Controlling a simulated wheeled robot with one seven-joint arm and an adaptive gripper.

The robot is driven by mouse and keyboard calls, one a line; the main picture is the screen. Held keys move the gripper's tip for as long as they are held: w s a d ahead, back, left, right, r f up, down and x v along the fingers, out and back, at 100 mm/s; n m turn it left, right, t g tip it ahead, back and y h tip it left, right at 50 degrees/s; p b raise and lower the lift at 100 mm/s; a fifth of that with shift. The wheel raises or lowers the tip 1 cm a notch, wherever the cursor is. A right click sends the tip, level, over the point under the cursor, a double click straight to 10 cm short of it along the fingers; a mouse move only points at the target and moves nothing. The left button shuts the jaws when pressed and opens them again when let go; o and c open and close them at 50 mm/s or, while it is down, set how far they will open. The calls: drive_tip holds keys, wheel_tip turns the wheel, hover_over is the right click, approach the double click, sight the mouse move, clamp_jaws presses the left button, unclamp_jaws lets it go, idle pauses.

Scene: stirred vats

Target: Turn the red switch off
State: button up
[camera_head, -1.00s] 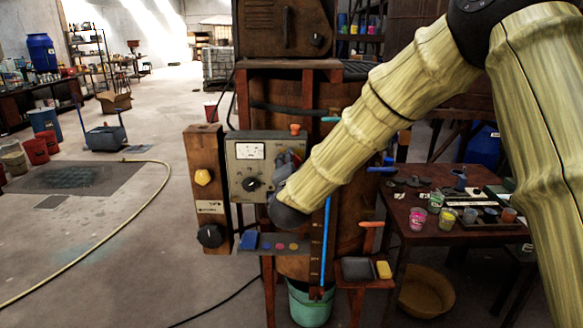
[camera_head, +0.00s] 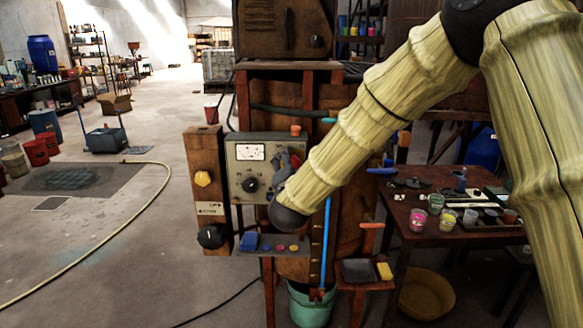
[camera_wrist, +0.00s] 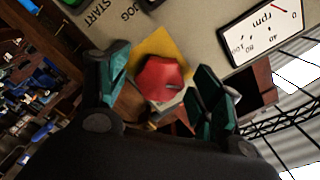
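The red switch (camera_wrist: 162,78) is a faceted red knob on a yellow plate (camera_wrist: 165,48), on the grey control panel. In the wrist view it lies between the two teal-padded fingers of my gripper (camera_wrist: 163,88). The fingers are spread apart, one on each side of the knob; I cannot tell whether either touches it. In the head view my gripper (camera_head: 289,165) is at the right side of the panel (camera_head: 237,178), and it and my arm hide the red switch.
The panel has an rpm gauge (camera_head: 251,152) and a black dial (camera_head: 250,185). A wooden post (camera_head: 204,155) left of it carries a yellow knob (camera_head: 203,178) and a black knob (camera_head: 210,236). A shelf with a blue block (camera_head: 249,241) lies below. A table (camera_head: 438,236) with cups stands right.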

drive_tip(key=shift+s, duration=0.1)
drive_tip(key=s, duration=1.1)
drive_tip(key=shift+s, duration=0.4)
drive_tip(key=s+d+f+n+g, duration=0.2)
drive_tip(key=s+d+f+g, duration=0.15)
drive_tip(key=f, duration=0.85)
drive_tip(key=s+d+f+n+g+y, duration=0.15)
drive_tip(key=s+d+f, duration=0.3)
drive_tip(key=f, duration=0.85)
drive_tip(key=s+d+f+n+g+h, duration=0.1)
drive_tip(key=s+d+f+n+g, duration=0.25)
drive_tip(key=f, duration=0.85)
drive_tip(key=s+d+f+n+g, duration=0.1)
drive_tip(key=s+d+f+g, duration=0.2)
drive_tip(key=s+f, duration=0.3)
drive_tip(key=s+d+f+n+g, duration=0.1)
drive_tip(key=s+d+f+g, duration=0.2)
drive_tip(key=s, duration=1.3)
drive_tip(key=s+d+f+n+g, duration=0.1)
drive_tip(key=s+d+f+g, duration=0.2)
drive_tip(key=s+d+f, duration=0.4)
drive_tip(key=s+f, duration=0.1)
drive_tip(key=s, duration=0.3)
drive_tip(key=shift+f, duration=0.4)
drive_tip(key=shift+g, duration=0.25)
